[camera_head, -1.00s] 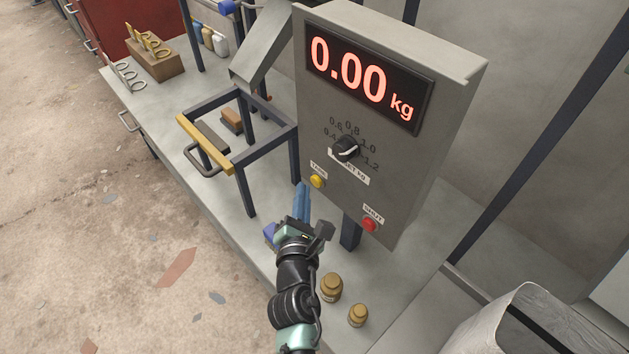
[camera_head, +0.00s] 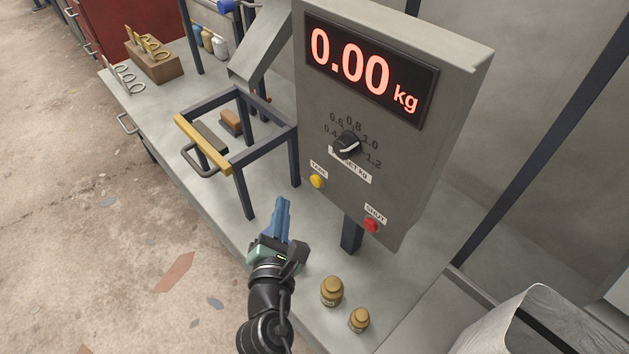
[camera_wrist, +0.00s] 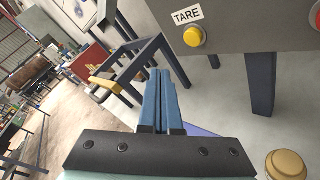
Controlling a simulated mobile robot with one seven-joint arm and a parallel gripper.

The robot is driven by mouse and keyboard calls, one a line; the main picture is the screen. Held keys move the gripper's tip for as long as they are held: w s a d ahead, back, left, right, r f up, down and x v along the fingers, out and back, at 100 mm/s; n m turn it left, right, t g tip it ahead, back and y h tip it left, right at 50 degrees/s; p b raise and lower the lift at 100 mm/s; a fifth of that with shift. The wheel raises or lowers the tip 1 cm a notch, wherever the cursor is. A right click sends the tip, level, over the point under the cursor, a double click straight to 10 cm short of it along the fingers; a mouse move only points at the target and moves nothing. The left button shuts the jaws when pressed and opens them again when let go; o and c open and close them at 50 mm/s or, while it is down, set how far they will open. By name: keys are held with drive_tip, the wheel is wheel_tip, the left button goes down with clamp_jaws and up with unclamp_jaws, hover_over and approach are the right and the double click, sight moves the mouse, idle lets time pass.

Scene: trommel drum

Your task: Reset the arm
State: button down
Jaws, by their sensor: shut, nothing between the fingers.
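My gripper (camera_head: 282,218) has blue fingers that are shut together with nothing between them. In the head view it is in front of the grey control panel (camera_head: 330,200), to the left of and below the yellow TARE button (camera_head: 317,181), apart from it. In the wrist view the closed fingers (camera_wrist: 158,95) point away from the camera, and the TARE button (camera_wrist: 194,37) shows at the upper right. The panel's display (camera_head: 368,70) reads 0.00 kg. A black dial (camera_head: 347,143) and a red SHUT button (camera_head: 371,225) are on the panel.
A dark frame with a yellow bar (camera_head: 203,143) and handle stands on the grey bench to the left. Two brass weights (camera_head: 332,291) stand right of my arm. A grey bin (camera_head: 530,320) is at the lower right. The floor at left is open.

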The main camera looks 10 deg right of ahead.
idle(0.5)
wheel_tip(320, 180, up, 35)
drive_tip(key=w+d+m+t+p, duration=0.25)
drive_tip(key=m+t+p, duration=0.3)
drive_tip(key=m, duration=0.85)
drive_tip(key=s+r+m+t+y+p, duration=0.1)
drive_tip(key=s+r+m, duration=0.3)
drive_tip(key=r, duration=0.6)
drive_tip(key=s+a+r+m+t+p, duration=0.1)
drive_tip(key=s+r+m, duration=0.3)
drive_tip(key=r, duration=0.6)
drive_tip(key=s+r+m+t+y+p, duration=0.1)
drive_tip(key=s+r+m+t+p, duration=0.2)
drive_tip(key=s+r, duration=0.4)
wheel_tip(320, 180, up, 3)
drive_tip(key=shift+a+m+t+y, duration=0.3)
drive_tip(key=shift+m+t, duration=0.05)
drive_tip(key=shift+m, duration=0.55)
drive_tip(key=shift+f, duration=0.15)
